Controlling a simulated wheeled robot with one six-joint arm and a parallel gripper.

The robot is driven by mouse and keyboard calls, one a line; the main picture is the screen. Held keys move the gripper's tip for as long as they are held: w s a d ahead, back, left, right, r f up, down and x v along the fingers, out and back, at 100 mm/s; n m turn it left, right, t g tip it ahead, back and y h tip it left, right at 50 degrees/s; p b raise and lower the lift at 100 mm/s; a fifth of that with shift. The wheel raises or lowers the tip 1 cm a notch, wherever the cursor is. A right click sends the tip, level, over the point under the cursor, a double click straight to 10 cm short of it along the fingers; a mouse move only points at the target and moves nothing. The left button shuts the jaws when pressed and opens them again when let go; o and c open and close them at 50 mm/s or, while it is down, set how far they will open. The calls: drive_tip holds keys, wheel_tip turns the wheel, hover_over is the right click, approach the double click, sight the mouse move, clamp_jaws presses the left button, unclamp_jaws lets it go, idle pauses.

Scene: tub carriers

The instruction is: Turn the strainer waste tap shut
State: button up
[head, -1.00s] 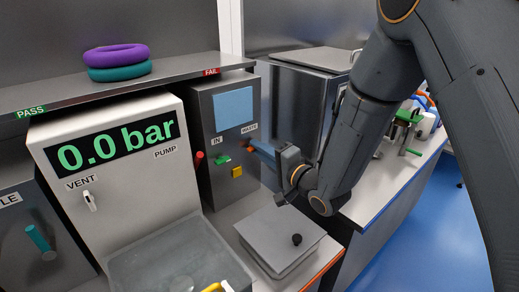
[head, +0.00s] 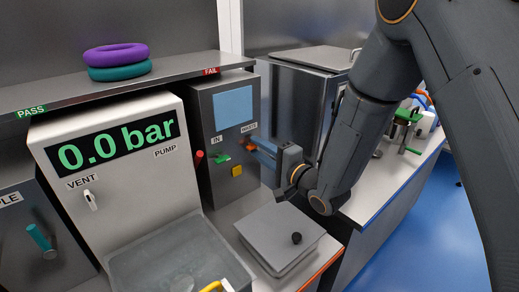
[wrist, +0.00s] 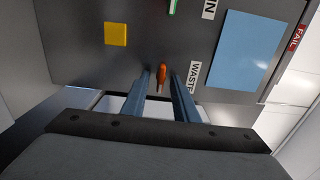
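The strainer waste tap (wrist: 161,76) is a small orange handle on the dark panel (wrist: 90,60), beside the WASTE label. In the wrist view it shows between the tips of my gripper (wrist: 163,78), with a gap on each side. My gripper is open, and its two blue fingers point at the panel. In the head view my gripper (head: 262,147) is at the panel's right side, just below the WASTE label (head: 249,128), and mostly hides the tap. I cannot tell how deep the handle sits between the fingers.
On the same panel are the green IN tap (head: 222,158), a yellow button (head: 236,170) and a blue screen (head: 233,108). A red knob (head: 198,158) is to their left. A grey lidded box (head: 280,238) stands below my wrist. The shelf (head: 150,87) runs above.

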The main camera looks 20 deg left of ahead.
drive_tip(key=b+v, duration=0.2)
drive_tip(key=v, duration=0.5)
drive_tip(key=shift+s+d, duration=0.2)
drive_tip(key=shift+d, duration=0.15)
idle(0.4)
drive_tip(key=w+d+f+n+t+h, duration=0.1)
drive_tip(key=w+d+f+h, duration=0.2)
drive_tip(key=d, duration=0.4)
drive_tip(key=w+d+f+n+t+h, duration=0.1)
drive_tip(key=w+d+h, duration=0.2)
drive_tip(key=d+h, duration=0.25)
drive_tip(key=s+d+f+g+h, duration=0.25)
drive_tip(key=d+h, duration=0.25)
drive_tip(key=d, duration=0.9)
drive_tip(key=s+d+n+g+h, duration=0.1)
drive_tip(key=s+d+g, duration=0.2)
drive_tip(key=s+d, duration=0.3)
drive_tip(key=s+d+n+g+h, duration=0.1)
drive_tip(key=s+d+g, duration=0.3)
drive_tip(key=s, duration=0.8)
drive_tip(key=d+n, duration=0.1)
drive_tip(key=d, duration=0.1)
drive_tip(key=shift+s+d+n, duration=0.2)
drive_tip(key=shift+d+n, duration=0.1)
drive_tip(key=shift+d, duration=0.05)
